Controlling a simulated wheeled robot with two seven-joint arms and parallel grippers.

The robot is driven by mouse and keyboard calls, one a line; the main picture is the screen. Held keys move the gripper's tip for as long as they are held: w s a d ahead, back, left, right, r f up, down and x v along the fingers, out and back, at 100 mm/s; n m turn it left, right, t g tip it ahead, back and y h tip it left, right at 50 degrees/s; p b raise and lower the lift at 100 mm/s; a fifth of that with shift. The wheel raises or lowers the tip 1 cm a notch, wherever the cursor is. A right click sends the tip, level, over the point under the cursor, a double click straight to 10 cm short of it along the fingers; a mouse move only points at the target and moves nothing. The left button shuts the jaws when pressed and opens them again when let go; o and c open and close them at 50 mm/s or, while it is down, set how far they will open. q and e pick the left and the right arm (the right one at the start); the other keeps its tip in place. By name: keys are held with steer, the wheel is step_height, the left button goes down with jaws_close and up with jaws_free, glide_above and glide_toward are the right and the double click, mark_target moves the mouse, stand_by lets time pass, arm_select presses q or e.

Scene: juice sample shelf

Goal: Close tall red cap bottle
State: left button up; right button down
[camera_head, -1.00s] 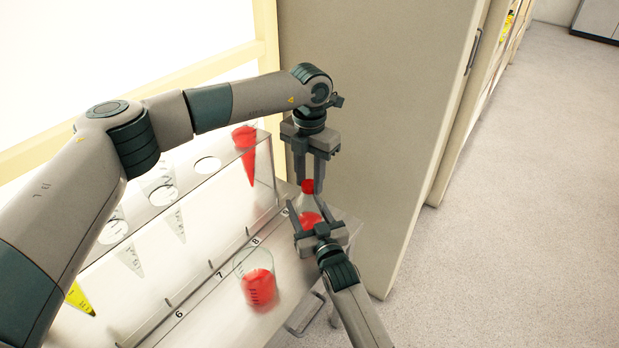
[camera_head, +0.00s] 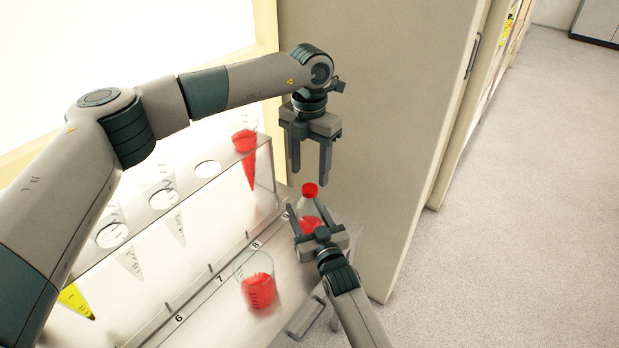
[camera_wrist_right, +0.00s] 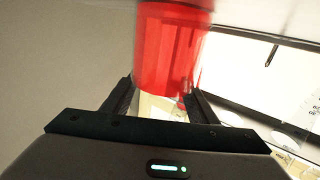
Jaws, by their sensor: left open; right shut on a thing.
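The bottle (camera_head: 307,208) stands upright at the far end of the shelf, clear-walled with red liquid inside. Its red cap (camera_head: 310,190) sits on top of its neck. My right gripper (camera_head: 308,222) is shut on the bottle's body from the near side; in the right wrist view the red liquid of the bottle (camera_wrist_right: 170,45) fills the space ahead of the fingers (camera_wrist_right: 155,95). My left gripper (camera_head: 310,178) points down above the cap, open and empty, with its fingertips slightly above the cap. The bottle's lower part is hidden by my right gripper.
A beaker of red liquid (camera_head: 259,290) stands in front of the numbered rack. The clear rack (camera_head: 186,187) holds several conical tubes, one with red liquid (camera_head: 247,155) and one with yellow (camera_head: 76,300). A beige cabinet side (camera_head: 380,100) rises close behind the bottle.

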arm_select(q)
step_height(320, 180, up, 8)
steer(key=shift+f, duration=0.25)
arm_select(e)
steer(key=c, duration=0.6)
jaws_free()
steer(key=shift+c, duration=0.2)
arm_select(q)
steer(key=shift+f+b, duration=0.9)
arm_select(e)
steer(key=v, duration=1.7)
steer(key=shift+s, duration=0.15)
arm_select(q)
steer(key=shift+r, duration=0.1)
arm_select(e)
steer(key=shift+d+r, duration=0.1)
steer(key=shift+r, duration=0.05)
